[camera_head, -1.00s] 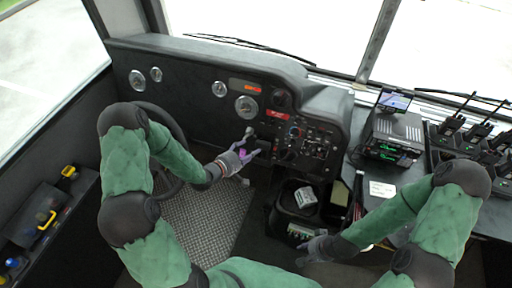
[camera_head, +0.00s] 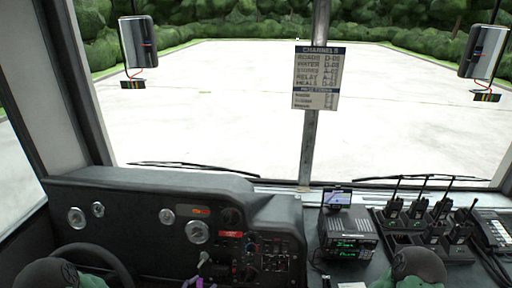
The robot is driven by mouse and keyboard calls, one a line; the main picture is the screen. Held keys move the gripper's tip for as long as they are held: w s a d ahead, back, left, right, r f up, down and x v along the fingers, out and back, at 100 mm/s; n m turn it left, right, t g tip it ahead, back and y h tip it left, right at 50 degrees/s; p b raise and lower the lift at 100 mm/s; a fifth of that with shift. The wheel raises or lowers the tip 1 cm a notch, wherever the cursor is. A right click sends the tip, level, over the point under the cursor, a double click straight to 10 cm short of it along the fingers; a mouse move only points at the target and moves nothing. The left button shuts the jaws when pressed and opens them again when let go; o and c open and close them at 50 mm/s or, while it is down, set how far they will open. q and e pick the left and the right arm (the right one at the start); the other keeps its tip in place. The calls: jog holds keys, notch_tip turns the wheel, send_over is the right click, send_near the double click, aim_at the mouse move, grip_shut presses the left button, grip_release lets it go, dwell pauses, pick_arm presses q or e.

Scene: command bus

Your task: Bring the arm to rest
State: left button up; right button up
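Only the tip of my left gripper (camera_head: 197,283) shows, a bit of purple and grey at the bottom edge below the dashboard lever (camera_head: 204,259). The rest of it is cut off, so I cannot tell whether it is open or shut, or whether it touches the lever. The dark joint and green cover of my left arm show at the bottom left. On the right, only the joint of my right arm shows at the bottom edge. My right gripper is out of view.
The dashboard (camera_head: 130,203) with gauges spans the left, above the steering wheel (camera_head: 97,254). A radio unit (camera_head: 347,237) and several handheld radios in a charger (camera_head: 413,243) stand on the right. A channels sign (camera_head: 318,78) hangs on the windshield post.

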pick_arm(q)
jog(key=s+d+f+m+g+y, duration=0.1)
jog(key=s+d+f+m+g, duration=0.45)
jog(key=s+f, duration=0.35)
jog(key=s+d+f+m+g, duration=0.3)
jog(key=s, duration=0.3)
jog(key=s+d+f+m+g, duration=0.3)
jog(key=s, duration=0.4)
jog(key=shift+s+d+y, duration=0.2)
jog(key=shift+s+y, duration=0.1)
jog(key=shift+y, duration=0.1)
jog(key=shift+g, duration=0.25)
